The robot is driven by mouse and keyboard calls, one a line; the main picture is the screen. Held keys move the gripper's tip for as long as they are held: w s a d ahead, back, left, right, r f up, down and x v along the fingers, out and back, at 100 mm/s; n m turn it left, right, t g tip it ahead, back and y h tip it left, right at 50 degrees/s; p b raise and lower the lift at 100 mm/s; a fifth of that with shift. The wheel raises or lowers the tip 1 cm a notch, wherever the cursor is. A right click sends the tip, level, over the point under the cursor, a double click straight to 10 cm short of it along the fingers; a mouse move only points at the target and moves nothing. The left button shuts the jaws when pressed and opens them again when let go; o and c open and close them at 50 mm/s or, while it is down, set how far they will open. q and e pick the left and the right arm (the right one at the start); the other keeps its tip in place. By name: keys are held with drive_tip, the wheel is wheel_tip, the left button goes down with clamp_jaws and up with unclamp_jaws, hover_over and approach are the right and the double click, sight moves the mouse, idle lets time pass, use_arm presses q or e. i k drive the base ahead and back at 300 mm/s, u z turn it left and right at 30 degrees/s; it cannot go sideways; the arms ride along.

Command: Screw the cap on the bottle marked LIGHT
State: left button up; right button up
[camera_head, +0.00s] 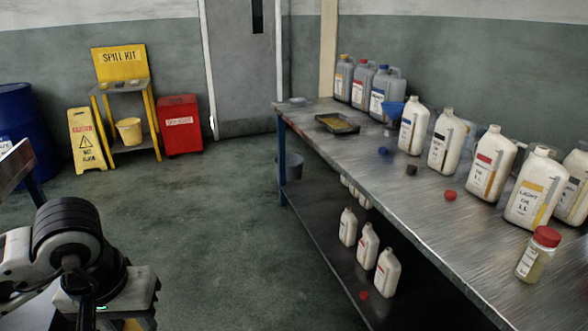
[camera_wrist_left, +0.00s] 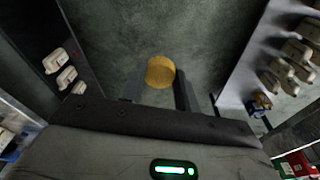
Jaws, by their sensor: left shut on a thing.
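The bottle marked LIGHT (camera_head: 530,195) is white with a yellow-striped label. It stands upright on the right part of the metal workbench (camera_head: 420,190), and its neck shows no cap. My left gripper (camera_wrist_left: 159,84) is shut on a round yellow cap (camera_wrist_left: 160,71), which sits between the two fingers over the floor. In the head view a yellow sliver shows under my left wrist at the lower left, far from the bottle; the fingertips are mostly hidden there. My right gripper is in neither view.
Several white bottles stand in a row beside LIGHT. A red-lidded sample jar (camera_head: 538,254) stands in front of it. Loose red (camera_head: 450,195), dark (camera_head: 411,170) and blue (camera_head: 384,151) caps lie on the bench. A blue funnel (camera_head: 394,110) is further back. The floor between is clear.

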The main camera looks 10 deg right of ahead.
sight(541, 181)
drive_tip(key=z, duration=0.7)
